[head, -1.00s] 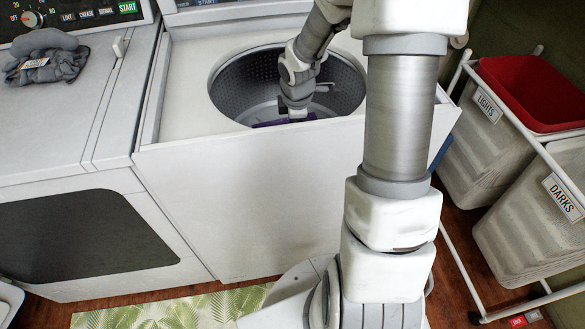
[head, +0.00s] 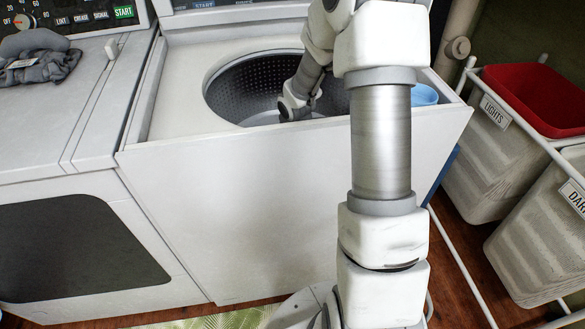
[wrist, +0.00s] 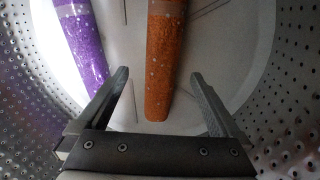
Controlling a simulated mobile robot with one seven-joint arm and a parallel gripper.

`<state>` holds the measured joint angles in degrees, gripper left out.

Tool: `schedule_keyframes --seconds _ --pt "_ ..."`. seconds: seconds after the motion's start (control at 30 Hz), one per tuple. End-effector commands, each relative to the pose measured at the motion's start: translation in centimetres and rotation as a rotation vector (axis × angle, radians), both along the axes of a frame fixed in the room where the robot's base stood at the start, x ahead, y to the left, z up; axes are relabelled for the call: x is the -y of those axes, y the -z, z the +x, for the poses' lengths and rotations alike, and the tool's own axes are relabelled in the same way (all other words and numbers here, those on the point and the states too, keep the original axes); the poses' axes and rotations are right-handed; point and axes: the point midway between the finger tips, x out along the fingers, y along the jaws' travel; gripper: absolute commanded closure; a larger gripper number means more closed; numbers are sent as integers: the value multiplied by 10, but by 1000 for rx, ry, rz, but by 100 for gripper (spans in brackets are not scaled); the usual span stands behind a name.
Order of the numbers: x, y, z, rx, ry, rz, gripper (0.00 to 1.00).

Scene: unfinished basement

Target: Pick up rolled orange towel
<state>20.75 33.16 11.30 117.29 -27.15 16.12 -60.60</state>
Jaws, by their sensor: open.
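The rolled orange towel (wrist: 164,65) lies inside the washer drum, in the wrist view. It is long, speckled, and runs from the top edge down to between the finger tips. My gripper (wrist: 160,85) is open, with one finger on each side of the towel's near end and gaps on both sides. I cannot tell how far above the towel the fingers are. In the head view my arm reaches down into the washer drum (head: 240,92); the gripper and the towel are hidden there by the front wall of the washer.
A rolled purple item (wrist: 84,45) lies left of the orange towel. The perforated drum wall (wrist: 285,120) surrounds my gripper closely. A light blue item (head: 424,95) sits at the washer's right side. A grey cloth (head: 40,62) lies on the left machine; hampers (head: 490,150) stand right.

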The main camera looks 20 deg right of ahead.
Motion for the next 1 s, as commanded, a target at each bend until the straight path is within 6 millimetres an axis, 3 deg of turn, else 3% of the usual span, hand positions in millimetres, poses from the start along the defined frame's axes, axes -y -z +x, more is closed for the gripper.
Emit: schedule_keyframes --seconds 0.3,0.57,1.0 --pt "0 45 11 -3 -1 1 0" --pt "1 45 13 -1 0 0 2" --pt "0 45 13 -1 0 0 81"
